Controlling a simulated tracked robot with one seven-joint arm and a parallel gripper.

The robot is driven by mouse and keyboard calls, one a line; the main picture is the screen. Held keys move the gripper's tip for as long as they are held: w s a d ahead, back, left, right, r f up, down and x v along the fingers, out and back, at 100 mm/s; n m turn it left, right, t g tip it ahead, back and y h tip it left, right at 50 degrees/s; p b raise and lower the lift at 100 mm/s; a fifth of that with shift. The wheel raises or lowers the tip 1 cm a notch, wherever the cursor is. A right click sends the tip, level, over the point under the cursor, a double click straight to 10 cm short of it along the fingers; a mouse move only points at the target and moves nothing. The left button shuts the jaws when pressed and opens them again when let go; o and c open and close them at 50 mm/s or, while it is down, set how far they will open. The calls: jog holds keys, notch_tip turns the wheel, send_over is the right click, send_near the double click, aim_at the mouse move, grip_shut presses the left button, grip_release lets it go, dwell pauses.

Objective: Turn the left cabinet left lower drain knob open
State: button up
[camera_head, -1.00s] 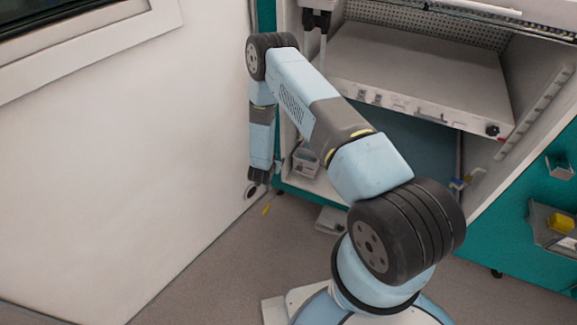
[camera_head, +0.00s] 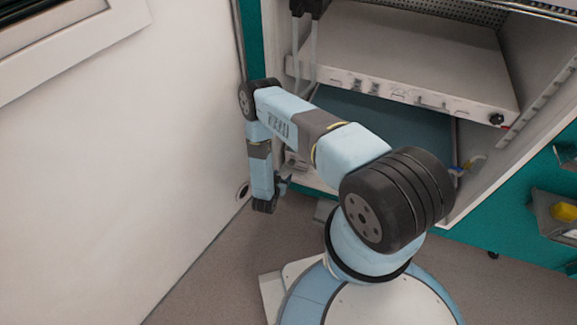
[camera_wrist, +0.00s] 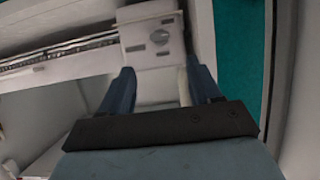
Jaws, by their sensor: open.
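The open cabinet (camera_head: 303,66) with a teal outer frame stands ahead, its lower bay partly hidden by my arm. My gripper (camera_head: 287,183) is low at the cabinet's left front, small in the head view. In the wrist view my gripper (camera_wrist: 162,76) has its two blue fingers spread apart with nothing held between them. Beyond the fingertips is a pale box-like fitting (camera_wrist: 138,50) with a round grey knob-like disc (camera_wrist: 160,37) and dark slots. The fingers look apart from the disc. I cannot tell for sure whether this disc is the drain knob.
A large white door panel (camera_head: 120,170) stands close on the left of my arm. A grey shelf (camera_head: 410,55) spans the cabinet above. A bin with a yellow item (camera_head: 563,212) hangs at right. The grey floor (camera_head: 205,270) in front is clear.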

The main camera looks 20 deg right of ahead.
aim_at(291, 163)
jog(key=x, duration=1)
jog(key=shift+w+d, duration=0.2)
jog(key=shift+w, duration=0.1)
jog(key=shift+c, duration=0.2)
